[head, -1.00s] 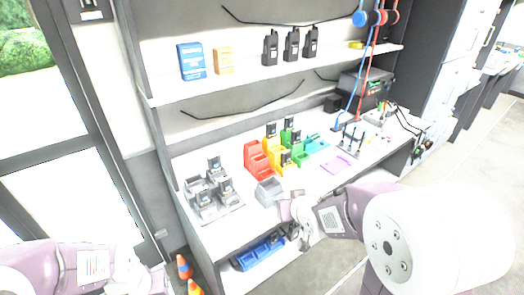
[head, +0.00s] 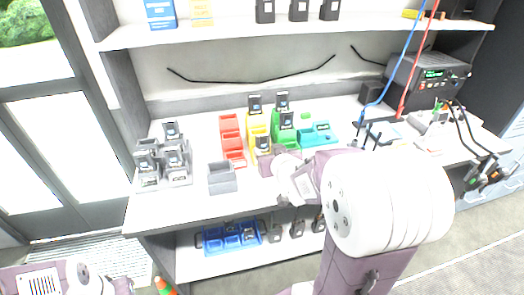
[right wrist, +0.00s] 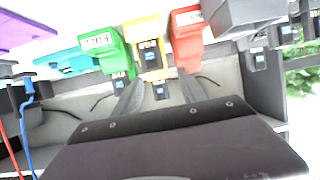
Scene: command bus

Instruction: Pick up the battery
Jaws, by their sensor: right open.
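Several dark batteries with pale labels stand in the coloured bins on the bench. One (head: 263,143) is at the front of the yellow bin (head: 250,122), one (head: 287,120) is in the green bin (head: 278,139), and others stand at the back. My right gripper (head: 266,158) is at the front of the yellow bin. In the right wrist view its open fingers (right wrist: 160,97) point at the bins, with a battery (right wrist: 159,80) seen between them; contact cannot be told. My left arm shows at the lower left; its gripper (head: 122,286) is barely visible and its jaws are unclear.
A red bin (head: 232,146) and a grey bin (head: 222,178) stand left of the gripper, a teal bin (head: 318,134) to its right. A grey charger (head: 178,175) holds more batteries. Radios stand on the shelf (head: 210,37) above. The front left bench top (head: 170,207) is clear.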

